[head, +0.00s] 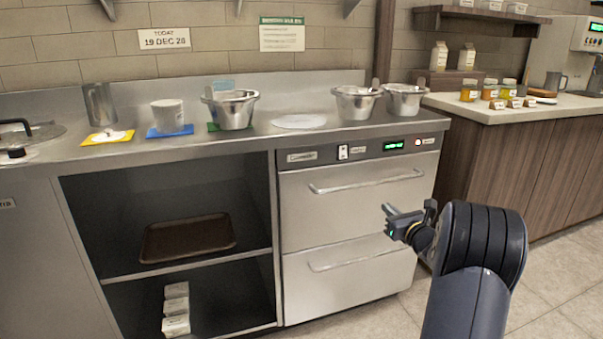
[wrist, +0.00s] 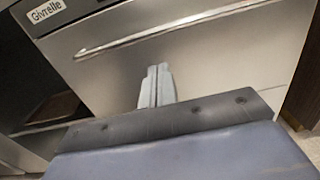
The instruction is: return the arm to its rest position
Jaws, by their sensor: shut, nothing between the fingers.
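My gripper (head: 388,217) is in front of the steel drawer unit (head: 345,222), at the height of its upper drawer, in the head view. Its fingers point left. In the wrist view the two fingers of my gripper (wrist: 157,86) lie together, shut and empty, with the drawer front (wrist: 215,55) behind them. My dark arm rises from the lower right of the head view, bent at a rounded joint.
An open shelf with a brown tray (head: 188,238) is left of the drawers. A wooden side counter (head: 530,170) stands at right. Floor near my arm is clear.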

